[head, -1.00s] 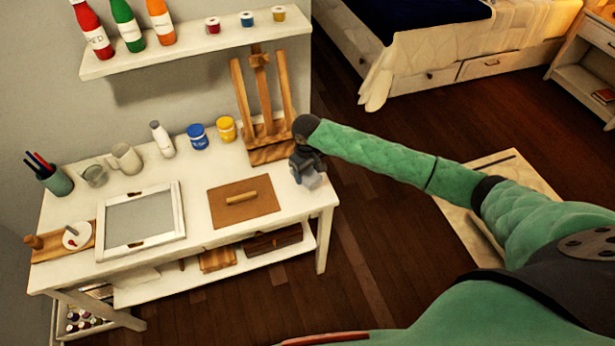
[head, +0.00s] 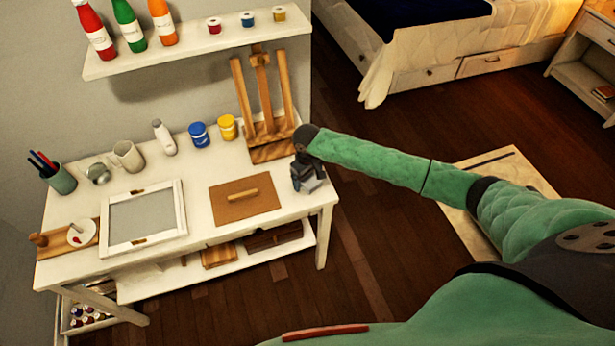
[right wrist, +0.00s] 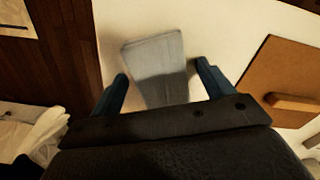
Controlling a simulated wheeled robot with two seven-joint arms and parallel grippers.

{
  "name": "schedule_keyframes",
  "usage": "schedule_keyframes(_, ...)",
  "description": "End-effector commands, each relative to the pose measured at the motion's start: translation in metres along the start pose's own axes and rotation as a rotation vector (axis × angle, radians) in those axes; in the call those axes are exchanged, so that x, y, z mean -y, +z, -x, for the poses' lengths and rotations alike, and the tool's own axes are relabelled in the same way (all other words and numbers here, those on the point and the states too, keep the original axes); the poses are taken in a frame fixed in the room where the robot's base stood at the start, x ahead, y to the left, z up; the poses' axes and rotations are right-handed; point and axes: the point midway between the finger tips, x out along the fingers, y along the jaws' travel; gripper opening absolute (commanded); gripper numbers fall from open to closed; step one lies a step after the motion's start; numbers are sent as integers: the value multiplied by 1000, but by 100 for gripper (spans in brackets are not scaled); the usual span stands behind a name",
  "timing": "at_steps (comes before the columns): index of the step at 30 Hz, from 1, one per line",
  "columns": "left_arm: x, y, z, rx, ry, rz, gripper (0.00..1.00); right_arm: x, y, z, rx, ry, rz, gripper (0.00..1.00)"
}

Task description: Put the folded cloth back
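The folded cloth (head: 314,187) is a small light grey piece at the right end of the white table (head: 170,255). It also shows in the right wrist view (right wrist: 157,58), lying flat on the white surface. My right gripper (head: 308,174) points down over the cloth and partly hides it in the head view. In the right wrist view its two blue fingers stand apart, one on each side of the cloth's near part, with gaps between fingers and cloth. The right gripper is open. My left gripper is not in view.
A wooden easel (head: 266,110) stands just behind the gripper. A brown board with a wooden handle (head: 245,201) lies to its left, then a white-framed screen (head: 143,219). Paint jars, a bottle and a mug line the back. A shelf (head: 190,51) hangs above.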

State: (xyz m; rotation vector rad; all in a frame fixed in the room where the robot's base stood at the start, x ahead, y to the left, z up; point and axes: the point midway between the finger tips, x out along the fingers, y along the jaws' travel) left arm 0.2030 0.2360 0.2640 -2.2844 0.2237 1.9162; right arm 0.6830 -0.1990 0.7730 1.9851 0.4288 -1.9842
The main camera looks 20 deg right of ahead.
Motion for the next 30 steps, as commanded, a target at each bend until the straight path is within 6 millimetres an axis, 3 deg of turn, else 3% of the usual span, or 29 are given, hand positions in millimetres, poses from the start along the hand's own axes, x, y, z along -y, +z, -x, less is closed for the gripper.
schedule_keyframes(10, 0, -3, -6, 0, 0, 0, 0, 0, -1, 12, -2, 0, 0, 80)
schedule_keyframes(16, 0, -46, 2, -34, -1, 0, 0, 0, 0, 47, -3, 1, 1, 80)
schedule_keyframes(24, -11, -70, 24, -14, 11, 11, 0, 0, -1, 92, -2, -1, 0, 80)
schedule_keyframes(30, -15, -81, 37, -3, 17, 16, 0, 0, -1, 114, -1, 0, 0, 80)
